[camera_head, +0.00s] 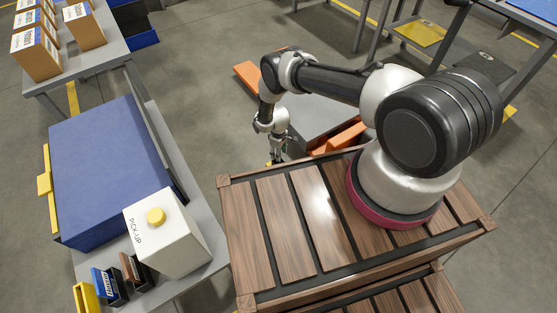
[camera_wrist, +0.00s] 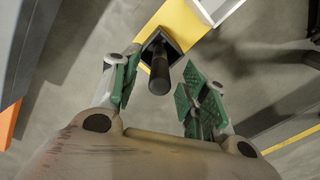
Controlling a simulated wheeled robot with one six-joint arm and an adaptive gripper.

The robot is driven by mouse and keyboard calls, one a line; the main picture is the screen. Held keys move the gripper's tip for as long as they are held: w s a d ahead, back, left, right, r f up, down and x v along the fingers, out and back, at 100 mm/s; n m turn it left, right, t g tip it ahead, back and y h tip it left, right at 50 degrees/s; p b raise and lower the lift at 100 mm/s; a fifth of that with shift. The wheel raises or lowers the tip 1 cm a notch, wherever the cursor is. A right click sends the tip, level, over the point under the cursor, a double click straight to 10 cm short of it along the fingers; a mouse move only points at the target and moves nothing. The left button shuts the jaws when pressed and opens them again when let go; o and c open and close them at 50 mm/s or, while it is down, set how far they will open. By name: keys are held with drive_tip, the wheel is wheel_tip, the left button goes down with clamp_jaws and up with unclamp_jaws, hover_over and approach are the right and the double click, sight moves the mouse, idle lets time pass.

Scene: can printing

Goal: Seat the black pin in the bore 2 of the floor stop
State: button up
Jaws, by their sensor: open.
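The black pin (camera_wrist: 158,74) shows in the wrist view, with its end toward me. It rises from a dark square holder (camera_wrist: 172,48) on a yellow strip. My gripper (camera_wrist: 160,88) is open, with its green pads on either side of the pin in the picture. Gaps show between the pin and both pads; the depth between them is hard to tell. In the head view my gripper (camera_head: 275,150) hangs low beyond the wooden slatted top, and the pin cannot be made out there. I cannot identify the floor stop or its bore 2 in either view.
The yellow strip (camera_wrist: 187,22) lies below my gripper, with a white-edged part (camera_wrist: 222,8) beside it. In the head view, a grey table on the left bears a blue block (camera_head: 105,170) and a white PICK-UP box (camera_head: 170,235). Open floor (camera_head: 200,80) lies between the tables.

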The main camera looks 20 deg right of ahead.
clamp_jaws()
drive_tip(key=shift+r, duration=0.1)
idle(0.4)
